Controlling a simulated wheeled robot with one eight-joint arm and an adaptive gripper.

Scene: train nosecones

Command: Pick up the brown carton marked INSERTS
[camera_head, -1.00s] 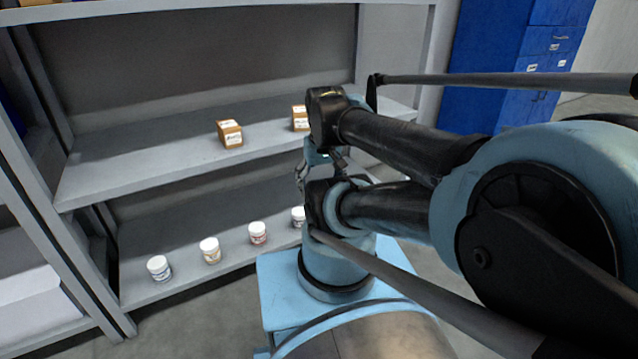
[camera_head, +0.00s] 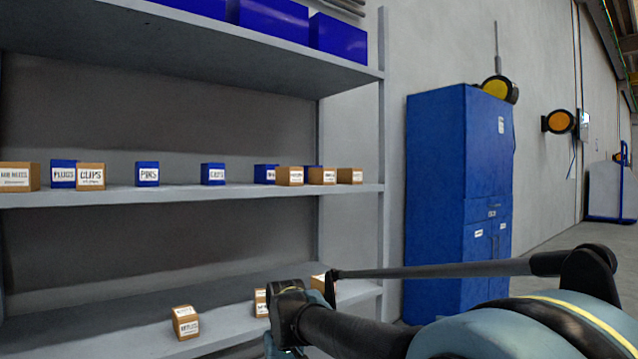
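Several brown cartons with white labels stand on the shelves. I cannot tell for sure which one is marked INSERTS. On the lower visible shelf, one brown carton (camera_head: 185,322) stands in the open, its label too small to read. A second brown carton (camera_head: 261,302) is just left of my arm, and a third (camera_head: 319,282) is partly hidden behind it. On the shelf above, three brown cartons (camera_head: 290,176) stand toward the right end, also unreadable. My gripper (camera_head: 274,347) is at the bottom edge, mostly hidden by my wrist and cut off; its fingers are not clear.
The upper shelf also holds a brown CLIPS carton (camera_head: 90,177), blue PLUGS (camera_head: 63,174) and PINS (camera_head: 147,174) boxes, and more. Large blue bins (camera_head: 338,38) sit on top. A grey post (camera_head: 382,150) ends the rack. A blue cabinet (camera_head: 435,190) stands to its right.

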